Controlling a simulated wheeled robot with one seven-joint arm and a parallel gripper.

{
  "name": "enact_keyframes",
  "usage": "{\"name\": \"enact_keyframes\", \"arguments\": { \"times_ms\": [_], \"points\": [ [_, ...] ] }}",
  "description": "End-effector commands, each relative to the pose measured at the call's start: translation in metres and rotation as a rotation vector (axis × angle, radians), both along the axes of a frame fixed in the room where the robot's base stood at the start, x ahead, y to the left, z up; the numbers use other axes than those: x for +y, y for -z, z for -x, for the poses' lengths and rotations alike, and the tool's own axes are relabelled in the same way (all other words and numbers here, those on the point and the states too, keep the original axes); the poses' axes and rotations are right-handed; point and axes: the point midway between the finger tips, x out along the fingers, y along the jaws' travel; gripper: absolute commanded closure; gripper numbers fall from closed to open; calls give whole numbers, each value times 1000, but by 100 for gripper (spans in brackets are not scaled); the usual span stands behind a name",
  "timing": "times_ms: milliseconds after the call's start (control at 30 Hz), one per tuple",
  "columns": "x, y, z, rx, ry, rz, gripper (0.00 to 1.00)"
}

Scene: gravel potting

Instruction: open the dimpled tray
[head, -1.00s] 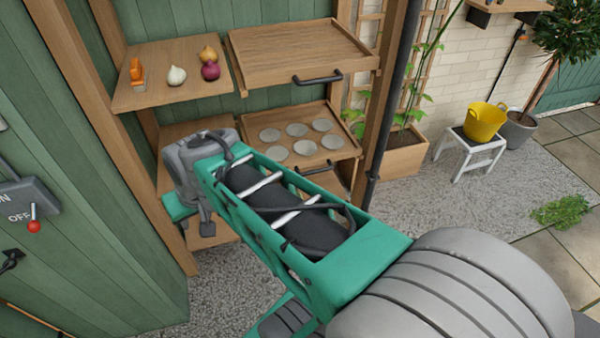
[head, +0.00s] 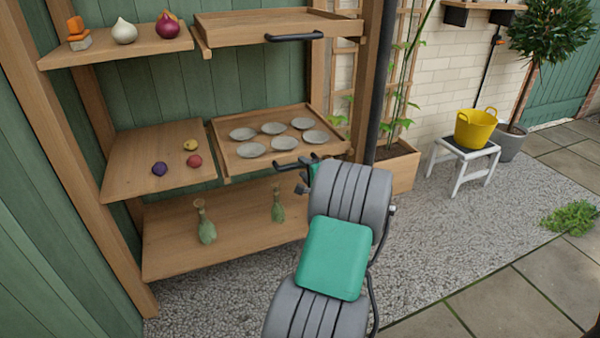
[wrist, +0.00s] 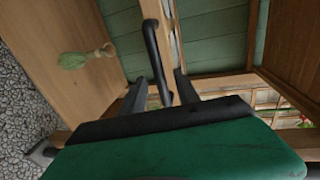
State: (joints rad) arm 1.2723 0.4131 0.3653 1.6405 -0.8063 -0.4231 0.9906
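The dimpled tray (head: 228,165) is a wooden tray with several pale round dimples, at middle height in the shelving. Its dark bar handle (head: 296,163) runs along the front and also shows in the wrist view (wrist: 152,45). The tray's front lies roughly in line with the shelf edge beside it. My gripper (wrist: 160,85) is at the handle, with its two dark fingers apart, one on each side of the bar's end. I cannot tell whether they touch it. In the head view my arm hides most of the gripper, just below the handle.
Above is another wooden tray (head: 230,30) with a dark handle. Shelves at left hold onions (head: 124,31) and small fruits (head: 192,160). Green bottles (head: 205,224) stand on the low shelf. A dark post (head: 380,80) and planter (head: 400,168) are close right. Gravel in front is open.

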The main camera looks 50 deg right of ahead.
Motion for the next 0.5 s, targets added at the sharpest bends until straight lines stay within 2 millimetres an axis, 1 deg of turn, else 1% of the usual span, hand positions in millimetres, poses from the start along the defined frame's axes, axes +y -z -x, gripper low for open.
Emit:
{"name": "enact_keyframes", "arguments": {
  "times_ms": [33, 100, 200, 300, 500],
  "points": [
    [-4, 6, -10, 1, -3, 2, 62],
    [-11, 8, -20, 2, -3, 2, 62],
    [-17, 9, -29, 3, -2, 3, 62],
    [-19, 9, -33, 3, 0, 1, 62],
    [-19, 8, -33, 3, 0, 1, 62]
  ]
}}
